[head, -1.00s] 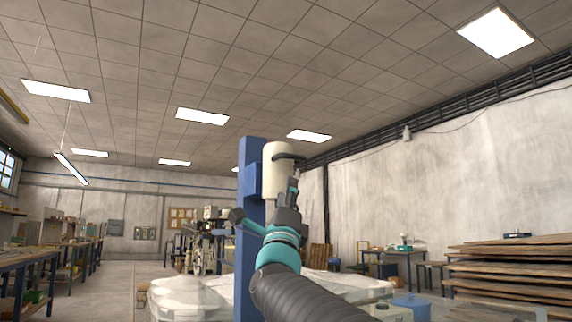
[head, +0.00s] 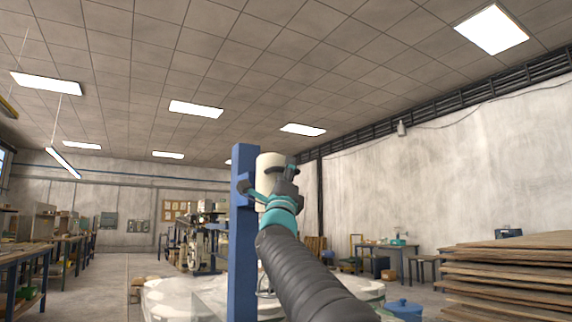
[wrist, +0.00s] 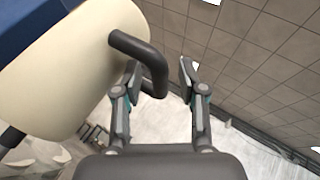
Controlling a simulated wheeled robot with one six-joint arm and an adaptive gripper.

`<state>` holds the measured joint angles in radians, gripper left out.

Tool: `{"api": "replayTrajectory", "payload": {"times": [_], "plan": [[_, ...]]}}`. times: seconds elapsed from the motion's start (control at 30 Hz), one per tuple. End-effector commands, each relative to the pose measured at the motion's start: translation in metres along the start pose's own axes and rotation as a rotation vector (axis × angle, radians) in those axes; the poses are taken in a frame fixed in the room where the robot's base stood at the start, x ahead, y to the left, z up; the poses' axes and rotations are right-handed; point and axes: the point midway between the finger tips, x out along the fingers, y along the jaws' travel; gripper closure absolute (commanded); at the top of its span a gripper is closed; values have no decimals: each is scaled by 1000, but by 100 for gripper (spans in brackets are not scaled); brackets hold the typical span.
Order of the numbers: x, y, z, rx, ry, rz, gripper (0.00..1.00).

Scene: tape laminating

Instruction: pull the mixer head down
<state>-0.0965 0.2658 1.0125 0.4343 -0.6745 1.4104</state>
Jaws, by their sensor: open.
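The mixer head (head: 265,182) is a cream rounded cylinder on a tall blue column (head: 243,235). In the wrist view the head (wrist: 75,75) fills the upper left, with a dark bent handle (wrist: 140,52) sticking out from it. My gripper (head: 288,172) is in front of the head at handle height and hides part of it. In the wrist view my gripper (wrist: 160,76) is open, and the handle's outer end reaches between the fingertips, closer to the left finger. I cannot tell whether that finger touches it.
White rounded vessels (head: 175,298) stand around the foot of the column. A blue-lidded container (head: 404,308) is at lower right. Stacked wooden boards (head: 500,275) are on the right, and workbenches (head: 70,250) line the left. The air above and right of the head is clear.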

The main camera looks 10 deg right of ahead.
Motion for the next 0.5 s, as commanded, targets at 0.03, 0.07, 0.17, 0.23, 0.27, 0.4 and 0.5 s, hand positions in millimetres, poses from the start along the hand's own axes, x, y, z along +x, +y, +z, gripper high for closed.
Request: {"api": "replayTrajectory", "payload": {"times": [0.03,0.07,0.17,0.23,0.27,0.4,0.5], "plan": [[3,-1,0,0,0,-1,59],[3,0,0,0,0,-1,59],[4,0,0,0,0,0,59],[4,0,0,0,0,0,59],[4,0,0,0,0,0,59],[4,0,0,0,0,0,74],[4,0,0,0,0,0,99]]}}
